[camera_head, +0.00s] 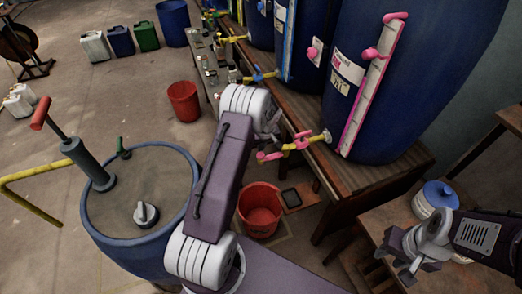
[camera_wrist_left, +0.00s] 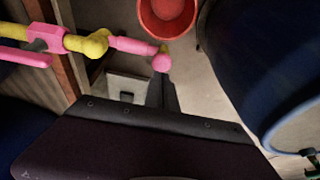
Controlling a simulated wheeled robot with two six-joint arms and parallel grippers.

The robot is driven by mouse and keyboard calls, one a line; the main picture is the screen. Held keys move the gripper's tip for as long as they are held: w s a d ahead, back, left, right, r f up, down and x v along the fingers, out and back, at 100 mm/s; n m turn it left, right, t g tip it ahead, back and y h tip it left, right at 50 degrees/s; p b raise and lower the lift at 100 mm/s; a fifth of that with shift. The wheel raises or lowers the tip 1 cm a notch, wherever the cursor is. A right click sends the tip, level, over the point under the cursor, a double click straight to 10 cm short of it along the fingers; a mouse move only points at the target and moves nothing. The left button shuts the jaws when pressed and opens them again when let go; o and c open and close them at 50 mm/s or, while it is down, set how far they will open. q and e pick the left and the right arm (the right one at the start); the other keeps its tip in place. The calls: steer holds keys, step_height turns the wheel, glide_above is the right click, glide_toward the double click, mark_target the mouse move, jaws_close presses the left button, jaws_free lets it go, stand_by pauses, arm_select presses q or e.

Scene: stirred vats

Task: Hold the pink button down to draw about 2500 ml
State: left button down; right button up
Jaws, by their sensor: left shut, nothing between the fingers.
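A large blue vat (camera_head: 410,90) carries a pink-framed level gauge (camera_head: 362,100) with pink knobs. A pink button (camera_head: 312,52) stands on a white plate on the neighbouring vat. A pink and yellow tap (camera_head: 300,143) sticks out from the large vat; its pink rounded end (camera_wrist_left: 160,62) shows in the left wrist view. A red bucket (camera_head: 260,222) stands below the tap. My left gripper (camera_wrist_left: 163,85) is shut and empty, close to the tap's end; contact cannot be told. My left arm partly hides it in the head view. My right gripper (camera_head: 398,264) looks open and empty, over a small table.
A wooden bench (camera_head: 345,190) carries the vats. A blue-lidded jar (camera_head: 437,197) is near my right arm. Another red bucket (camera_head: 184,100) and several jerrycans stand on the floor behind.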

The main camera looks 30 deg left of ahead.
mark_target(260, 155)
arm_select(q)
steer(key=shift+f, duration=1.3)
